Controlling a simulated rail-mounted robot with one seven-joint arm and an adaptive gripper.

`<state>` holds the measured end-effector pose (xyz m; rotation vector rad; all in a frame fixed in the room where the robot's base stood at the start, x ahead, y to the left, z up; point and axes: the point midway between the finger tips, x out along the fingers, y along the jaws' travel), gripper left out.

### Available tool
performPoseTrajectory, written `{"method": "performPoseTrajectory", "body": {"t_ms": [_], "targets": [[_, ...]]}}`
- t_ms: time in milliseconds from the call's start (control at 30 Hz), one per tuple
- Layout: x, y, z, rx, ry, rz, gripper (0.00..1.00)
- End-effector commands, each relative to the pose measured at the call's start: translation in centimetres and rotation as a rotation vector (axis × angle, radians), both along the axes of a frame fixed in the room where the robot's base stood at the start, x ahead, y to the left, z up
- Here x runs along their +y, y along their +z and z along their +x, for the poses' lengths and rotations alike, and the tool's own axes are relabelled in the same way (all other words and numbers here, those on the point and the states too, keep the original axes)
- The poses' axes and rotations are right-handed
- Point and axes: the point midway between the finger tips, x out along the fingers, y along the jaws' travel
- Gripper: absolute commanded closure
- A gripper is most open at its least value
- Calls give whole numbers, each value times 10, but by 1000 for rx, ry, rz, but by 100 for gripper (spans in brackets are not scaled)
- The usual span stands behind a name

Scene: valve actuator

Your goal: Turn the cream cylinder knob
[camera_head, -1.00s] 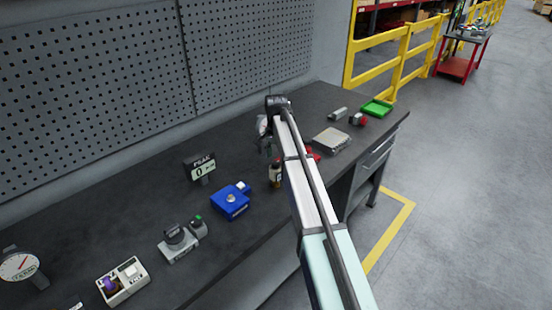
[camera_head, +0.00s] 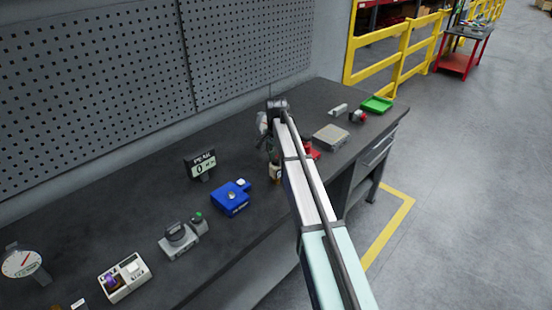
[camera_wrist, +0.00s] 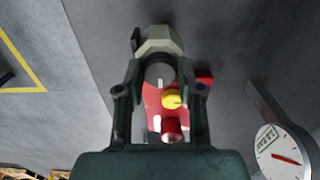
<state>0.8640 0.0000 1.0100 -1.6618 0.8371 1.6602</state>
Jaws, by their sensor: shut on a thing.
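The cream knob (camera_wrist: 160,42) shows at the top middle of the wrist view, faceted and pale, at the end of a red device (camera_wrist: 152,100). A dark grey round part with a white mark sits just below it in that view. The red device carries a yellow button (camera_wrist: 173,99) and a red rounded end (camera_wrist: 171,131). In the head view my gripper (camera_head: 271,148) points down over the cream knob (camera_head: 275,174); my arm covers part of the red device (camera_head: 313,152).
A gauge (camera_wrist: 284,152) stands close on the wall side. On the dark bench, a blue box (camera_head: 231,201) and PEAK display (camera_head: 201,165) stand nearer; a grey box (camera_head: 331,138) and green tray (camera_head: 377,104) stand farther off. A perforated panel (camera_head: 90,90) bounds the back.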

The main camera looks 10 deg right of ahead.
Motion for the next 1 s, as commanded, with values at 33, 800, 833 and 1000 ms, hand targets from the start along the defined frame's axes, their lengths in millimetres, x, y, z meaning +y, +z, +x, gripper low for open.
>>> {"method": "performPoseTrajectory", "body": {"t_ms": [33, 800, 833, 1000], "targets": [[0, -1, -1, 2, 5, 0, 98], [0, -3, -1, 2, 527, 1, 98], [0, -3, -1, 2, 556, 1, 98], [0, -3, -1, 2, 717, 0, 98]]}}
